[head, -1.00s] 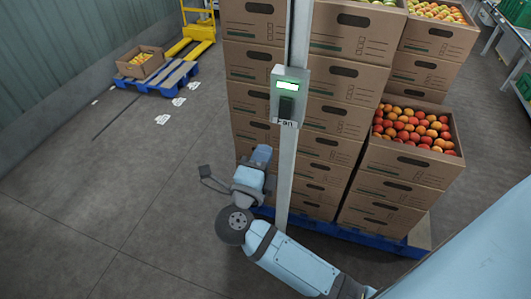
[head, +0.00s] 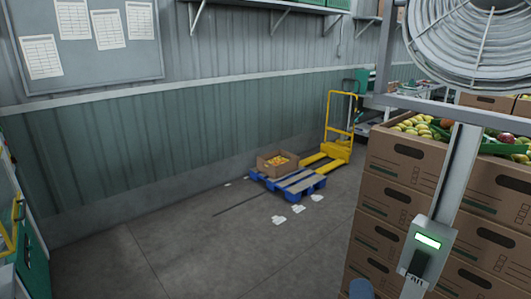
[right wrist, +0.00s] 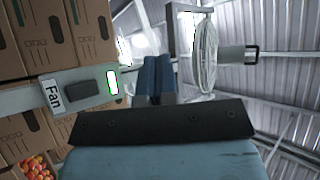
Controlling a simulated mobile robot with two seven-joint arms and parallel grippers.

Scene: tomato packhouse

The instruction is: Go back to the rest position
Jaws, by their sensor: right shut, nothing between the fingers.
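My right gripper (right wrist: 155,78) shows in the right wrist view with its two blue fingers together and nothing between them. In the head view only a small rounded blue piece of my right arm shows at the bottom edge. The grey fan switch box (head: 432,247) is on a pale post, with a lit green display and a dark switch. It also shows in the right wrist view (right wrist: 98,80), left of the fingers and apart from them in the picture, with a "Fan" label. My left gripper is not in view.
Stacked cardboard boxes (head: 400,158) of fruit stand behind the post. A large round fan (head: 470,45) hangs at the upper right. A blue pallet (head: 290,184) with one fruit box and a yellow pallet truck (head: 340,130) stand by the wall. The floor at centre left is clear.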

